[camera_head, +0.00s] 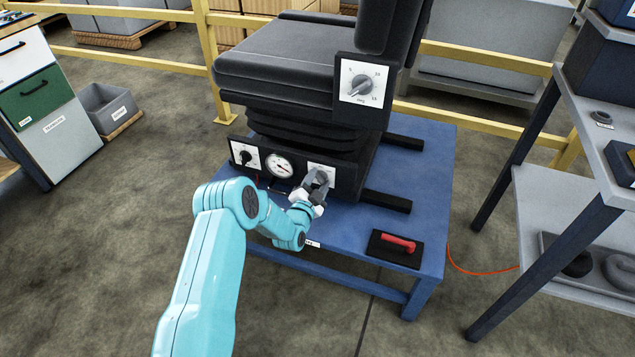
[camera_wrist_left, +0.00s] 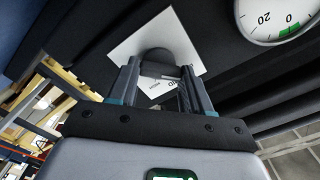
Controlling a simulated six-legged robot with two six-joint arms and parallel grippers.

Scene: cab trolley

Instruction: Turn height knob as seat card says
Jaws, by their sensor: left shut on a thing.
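A black seat (camera_head: 290,70) on a dark base stands on a blue bench. The base's front panel has a left knob (camera_head: 247,157) on a white plate, a round gauge (camera_head: 279,166), and a right white plate (camera_head: 318,169) mostly hidden by my gripper. My left gripper (camera_head: 316,182) is at this right plate. In the left wrist view its fingers are shut on a dark knob (camera_wrist_left: 157,63) in front of the white plate (camera_wrist_left: 178,38). The plate's lettering is partly covered. A grey knob (camera_head: 360,85) with a scale is on the seat's side. I cannot read which is the height knob.
The blue bench (camera_head: 432,180) carries a black pad (camera_head: 394,250) with a red handle (camera_head: 398,242) at front right. A grey shelf rack (camera_head: 560,215) stands at right. Yellow rails (camera_head: 470,60) run behind. The gauge (camera_wrist_left: 275,18) is close to the gripper. The floor in front is clear.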

